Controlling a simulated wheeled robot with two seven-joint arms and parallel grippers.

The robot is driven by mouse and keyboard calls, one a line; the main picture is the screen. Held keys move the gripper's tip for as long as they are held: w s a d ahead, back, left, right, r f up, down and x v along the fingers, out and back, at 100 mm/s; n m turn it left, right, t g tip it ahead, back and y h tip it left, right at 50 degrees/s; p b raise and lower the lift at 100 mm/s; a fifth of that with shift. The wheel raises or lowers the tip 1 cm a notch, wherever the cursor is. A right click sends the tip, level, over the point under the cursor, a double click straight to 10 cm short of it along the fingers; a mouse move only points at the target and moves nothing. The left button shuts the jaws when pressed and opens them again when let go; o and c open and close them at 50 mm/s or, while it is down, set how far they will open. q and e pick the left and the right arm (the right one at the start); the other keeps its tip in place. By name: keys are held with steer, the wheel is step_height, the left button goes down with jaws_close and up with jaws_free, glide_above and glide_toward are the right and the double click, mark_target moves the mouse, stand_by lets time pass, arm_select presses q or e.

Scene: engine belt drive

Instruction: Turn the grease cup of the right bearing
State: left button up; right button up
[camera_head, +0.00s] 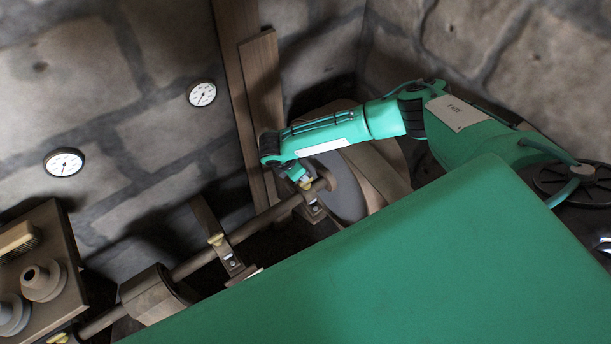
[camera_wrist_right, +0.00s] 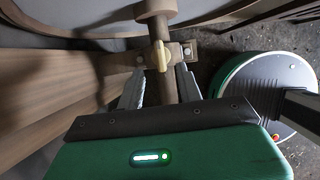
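The right bearing (camera_head: 315,209) sits on the shaft beside the big wheel, with its brass-yellow grease cup (camera_head: 307,185) on top. In the right wrist view the grease cup (camera_wrist_right: 160,56) shows as a small winged knob over the shaft. My right gripper (camera_head: 302,181) is at the cup. In the wrist view its two grey fingers (camera_wrist_right: 161,72) are spread, one on each side of the cup, with their tips close to the wing ends. I cannot tell whether they touch it. My left gripper is not in view.
The shaft (camera_head: 270,215) runs down left to another bearing (camera_head: 231,262) with its own yellow cup (camera_head: 215,239). A large wheel (camera_head: 343,185) stands close to the gripper. Wooden posts (camera_head: 262,80) and a stone wall with two gauges (camera_head: 202,93) are behind. A bench (camera_head: 62,262) stands left.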

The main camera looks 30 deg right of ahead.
steer(key=x, duration=0.7)
steer(key=shift+f+p, duration=0.1)
steer(key=shift+p, duration=0.2)
jaws_close()
